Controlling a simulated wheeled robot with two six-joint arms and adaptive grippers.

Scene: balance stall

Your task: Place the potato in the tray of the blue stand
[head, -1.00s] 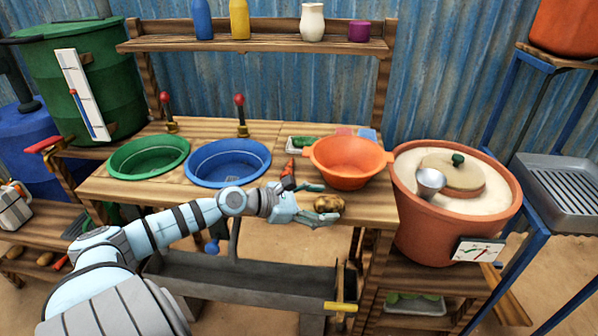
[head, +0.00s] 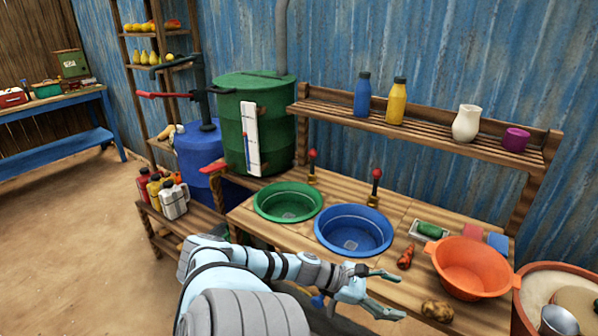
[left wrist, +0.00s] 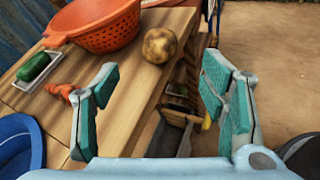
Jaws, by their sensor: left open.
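The brown potato (head: 437,310) lies on the wooden table near its front edge, in front of the orange colander. It also shows in the left wrist view (left wrist: 160,46), beyond the fingertips. My left gripper (head: 394,294) is open and empty, a short way left of the potato and apart from it. In the left wrist view its two fingers (left wrist: 162,90) stand wide apart with the potato ahead of the gap. The blue stand with its grey tray is out of both current views. My right gripper is not in view.
The orange colander (head: 472,268) stands close behind the potato. A carrot (head: 405,257), a small white tray (head: 417,233) with a green vegetable, and the blue basin (head: 353,231) and green basin (head: 288,203) are on the table. A large terracotta pot (head: 524,310) stands at the right edge.

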